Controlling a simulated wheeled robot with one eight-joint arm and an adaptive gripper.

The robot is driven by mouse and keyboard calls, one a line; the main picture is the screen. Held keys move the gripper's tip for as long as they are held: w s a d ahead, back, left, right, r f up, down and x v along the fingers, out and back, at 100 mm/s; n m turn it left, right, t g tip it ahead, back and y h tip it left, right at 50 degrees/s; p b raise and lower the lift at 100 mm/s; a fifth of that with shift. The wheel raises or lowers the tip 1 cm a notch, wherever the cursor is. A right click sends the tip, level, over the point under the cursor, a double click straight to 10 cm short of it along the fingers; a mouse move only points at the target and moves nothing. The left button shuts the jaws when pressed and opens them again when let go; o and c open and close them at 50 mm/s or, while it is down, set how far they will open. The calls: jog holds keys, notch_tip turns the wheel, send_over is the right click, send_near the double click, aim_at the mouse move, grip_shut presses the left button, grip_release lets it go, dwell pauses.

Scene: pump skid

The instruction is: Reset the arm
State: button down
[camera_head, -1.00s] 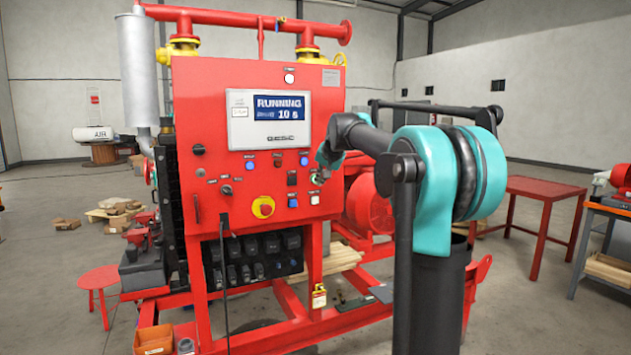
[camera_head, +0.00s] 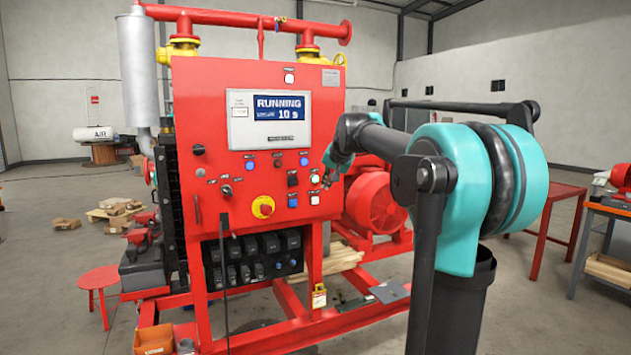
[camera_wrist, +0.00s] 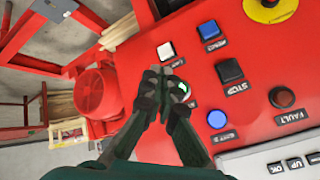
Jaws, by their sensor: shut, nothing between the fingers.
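My gripper (camera_wrist: 163,78) is shut and empty in the wrist view, its fingertips together in front of the red control panel (camera_wrist: 235,50). A lit green button (camera_wrist: 181,90) shows partly behind the fingers; whether they touch it I cannot tell. In the head view my gripper (camera_head: 327,180) is small, at the right edge of the panel (camera_head: 215,110), close to the green button (camera_head: 314,178). My arm reaches in from the right.
A yellow and red emergency stop (camera_head: 263,207) sits low on the panel. White (camera_wrist: 165,51) and blue (camera_wrist: 209,30) buttons lie near my fingers. A red motor (camera_head: 374,203) stands behind my arm. A red table (camera_head: 545,190) is at right. The floor at left is mostly open.

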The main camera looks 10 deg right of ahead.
jog(key=s+d+f+n+g+h, duration=0.1)
jog(key=s+f+n+g, duration=0.1)
jog(key=s+f, duration=1.7)
jog(key=s+d+f+n+g, duration=0.2)
jog(key=s+f, duration=1.8)
jog(key=f, duration=0.1)
jog(key=shift+s+d+n+h, duration=0.25)
jog(key=shift+n+h, duration=0.15)
